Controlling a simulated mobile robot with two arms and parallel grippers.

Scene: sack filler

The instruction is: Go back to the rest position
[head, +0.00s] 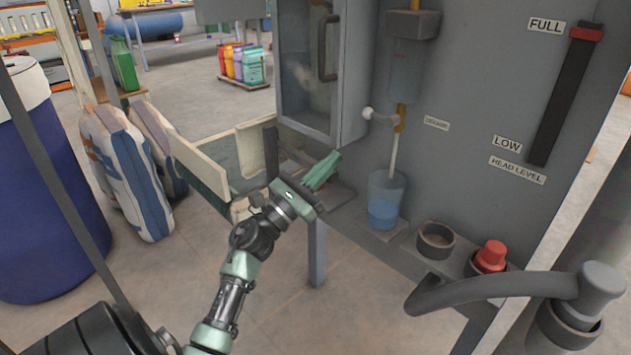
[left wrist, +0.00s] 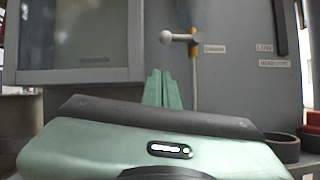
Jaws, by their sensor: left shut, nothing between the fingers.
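My left gripper (head: 322,171) is shut and empty in the head view. It hangs in front of the grey filler machine (head: 455,85), below the cabinet door and left of the clear cup. In the left wrist view its green fingers (left wrist: 162,88) are together and point at the machine's front. My right gripper shows in neither view.
A clear cup (head: 386,200) with blue liquid stands under a thin spout. A red button (head: 490,257) and a dark ring holder (head: 435,240) sit right of it. A grey handle (head: 500,287) juts out at lower right. Sacks (head: 125,170) and a blue barrel (head: 45,190) stand left.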

